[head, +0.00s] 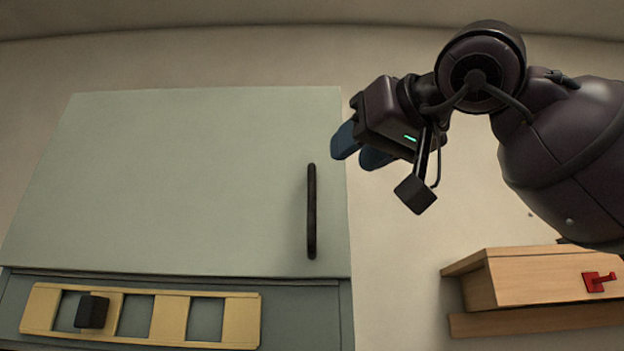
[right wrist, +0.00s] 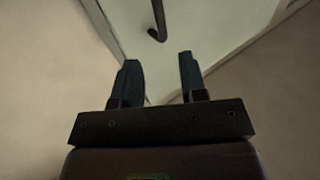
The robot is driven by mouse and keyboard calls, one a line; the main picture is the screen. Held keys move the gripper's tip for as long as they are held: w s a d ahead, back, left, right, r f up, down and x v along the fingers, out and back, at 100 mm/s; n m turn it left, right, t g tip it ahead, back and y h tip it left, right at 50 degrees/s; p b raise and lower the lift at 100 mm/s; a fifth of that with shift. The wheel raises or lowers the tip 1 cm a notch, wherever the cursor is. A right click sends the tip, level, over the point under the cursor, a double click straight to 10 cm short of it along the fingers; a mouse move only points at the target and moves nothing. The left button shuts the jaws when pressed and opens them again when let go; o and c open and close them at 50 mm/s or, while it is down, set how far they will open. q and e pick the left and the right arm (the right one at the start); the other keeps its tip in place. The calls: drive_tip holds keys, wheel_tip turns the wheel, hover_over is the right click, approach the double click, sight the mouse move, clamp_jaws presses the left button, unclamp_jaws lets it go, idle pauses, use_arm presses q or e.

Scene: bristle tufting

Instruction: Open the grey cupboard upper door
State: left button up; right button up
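The grey cupboard's upper door (head: 190,180) is a large pale grey-green panel on the left of the head view, and it looks closed. Its dark vertical bar handle (head: 311,212) is near the door's right edge. My right gripper (head: 360,148) is up and to the right of the handle, apart from it. In the right wrist view its two blue fingers (right wrist: 158,80) stand apart with nothing between them. The handle's end (right wrist: 157,34) shows ahead of the fingers in that view, over the pale door (right wrist: 200,25). My left gripper is not in view.
Below the door, a yellow frame (head: 170,296) with openings and a dark block (head: 91,311) sits on the cupboard front. A wooden box (head: 540,278) with a red handle (head: 598,282) is on the wall at the lower right. Bare wall lies between.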

sight(314, 179)
drive_tip(key=p+x, duration=0.1)
drive_tip(key=x, duration=0.8)
drive_tip(key=shift+p+x, duration=0.3)
drive_tip(key=shift+x, duration=0.5)
clamp_jaws()
